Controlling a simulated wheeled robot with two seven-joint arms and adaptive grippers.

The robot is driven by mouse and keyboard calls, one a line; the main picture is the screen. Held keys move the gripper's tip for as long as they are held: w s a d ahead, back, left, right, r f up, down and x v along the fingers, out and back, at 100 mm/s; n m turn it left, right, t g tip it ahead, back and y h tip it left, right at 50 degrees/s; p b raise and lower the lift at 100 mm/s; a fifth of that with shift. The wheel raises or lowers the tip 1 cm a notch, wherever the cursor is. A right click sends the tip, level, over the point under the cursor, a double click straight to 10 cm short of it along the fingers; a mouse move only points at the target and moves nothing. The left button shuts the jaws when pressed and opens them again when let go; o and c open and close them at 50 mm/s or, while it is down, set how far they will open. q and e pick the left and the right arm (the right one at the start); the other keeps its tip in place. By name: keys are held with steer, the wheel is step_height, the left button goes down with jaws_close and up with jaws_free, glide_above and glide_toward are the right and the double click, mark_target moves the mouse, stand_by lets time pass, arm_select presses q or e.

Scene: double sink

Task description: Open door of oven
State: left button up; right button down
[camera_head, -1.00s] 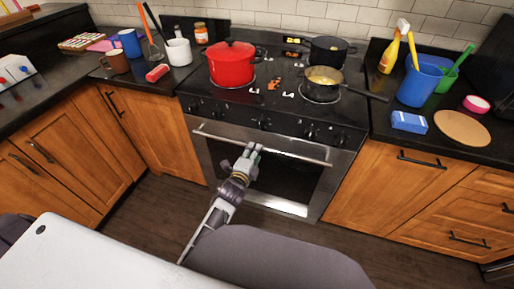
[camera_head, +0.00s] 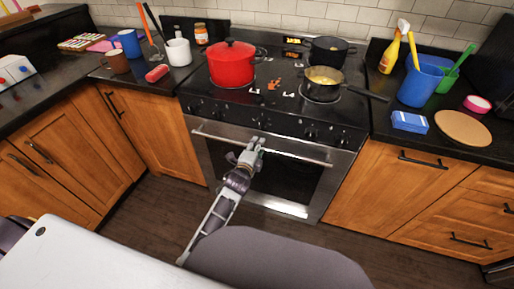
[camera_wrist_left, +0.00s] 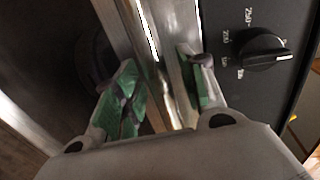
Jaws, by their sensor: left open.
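The oven (camera_head: 285,120) has a shut front door with a dark glass window (camera_head: 285,182). A long metal handle (camera_head: 300,154) crosses the door's top. My left gripper (camera_head: 254,146) is at the handle, a little left of its middle, and is open. In the left wrist view the green-padded fingers (camera_wrist_left: 160,90) stand apart on either side of a shiny metal bar, the handle (camera_wrist_left: 150,32). I cannot tell whether either finger touches it. My right gripper is not in view.
Knobs line the panel above the handle; one knob (camera_wrist_left: 262,48) is close to my fingers in the wrist view. A red pot (camera_head: 231,65) and dark pans (camera_head: 325,82) stand on the stove. Wooden cabinets flank the oven. The floor (camera_head: 160,205) before it shows clear.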

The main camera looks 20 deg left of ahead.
arm_select(q)
jaws_close()
stand_by(0.4)
steer(key=shift+s+f, duration=0.1)
steer(key=shift+f, duration=0.05)
